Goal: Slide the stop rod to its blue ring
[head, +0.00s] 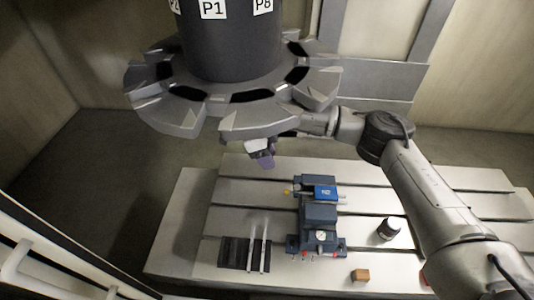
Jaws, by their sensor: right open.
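A dark blue-grey vise (318,214) stands on the slotted machine table. A thin rod, apparently the stop rod (342,197), runs sideways at the vise's far end, passing by a bright blue block (325,192). A small yellow tip (287,192) shows at the left of this end. A blue ring on the rod is too small to make out. My right gripper (263,163) is open and empty, above the table's back edge, behind and left of the vise, apart from the rod. My left gripper is not in view.
A large grey tool carousel (205,118) with a dark drum hangs above, close to my right gripper. On the slotted table (190,235) are a dark plate with two upright bars (238,253), a dark jar (391,229) and a small brown block (360,275).

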